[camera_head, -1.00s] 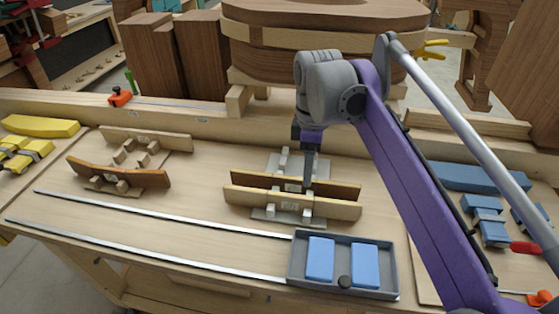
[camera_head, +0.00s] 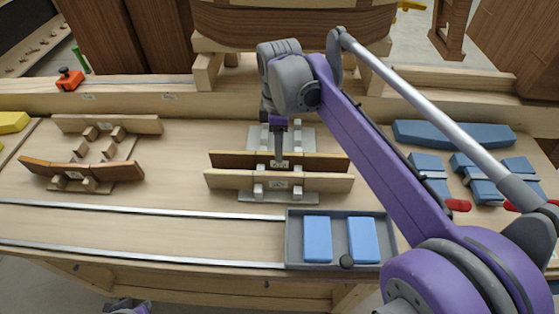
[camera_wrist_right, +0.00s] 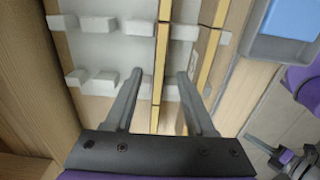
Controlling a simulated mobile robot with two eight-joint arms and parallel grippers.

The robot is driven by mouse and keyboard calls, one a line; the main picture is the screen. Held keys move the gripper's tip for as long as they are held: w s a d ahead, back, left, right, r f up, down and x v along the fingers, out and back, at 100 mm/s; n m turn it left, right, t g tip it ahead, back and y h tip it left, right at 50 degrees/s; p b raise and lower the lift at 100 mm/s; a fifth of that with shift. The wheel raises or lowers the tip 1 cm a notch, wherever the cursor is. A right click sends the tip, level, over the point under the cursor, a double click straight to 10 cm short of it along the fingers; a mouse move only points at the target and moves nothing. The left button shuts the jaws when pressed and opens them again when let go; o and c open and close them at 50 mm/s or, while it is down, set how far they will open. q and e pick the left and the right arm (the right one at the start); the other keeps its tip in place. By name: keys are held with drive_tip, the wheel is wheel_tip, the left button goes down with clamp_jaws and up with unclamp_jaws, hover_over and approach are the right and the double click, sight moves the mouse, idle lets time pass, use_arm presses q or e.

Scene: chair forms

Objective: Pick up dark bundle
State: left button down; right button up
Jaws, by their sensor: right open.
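The dark bundle (camera_head: 235,160) is a long dark brown strip standing on edge in a grey pegged rack (camera_head: 297,138). It lies left to right in the head view, just behind a lighter bundle (camera_head: 230,180) in the same rack. My right gripper (camera_head: 279,163) points down at the middle of the dark bundle. In the right wrist view the right gripper (camera_wrist_right: 159,74) is open, with its two fingers apart and the dark bundle (camera_wrist_right: 160,60) between them. Contact cannot be told. My left gripper does not show clearly.
A grey tray (camera_head: 295,240) with two blue blocks stands in front. Metal strips (camera_head: 140,210) run along the front left. Another rack with curved strips (camera_head: 110,170) is at the left. Blue clamps (camera_head: 430,165) and a blue block (camera_head: 455,134) lie at the right.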

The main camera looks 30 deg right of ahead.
drive_tip(key=shift+f, duration=1.4)
clamp_jaws()
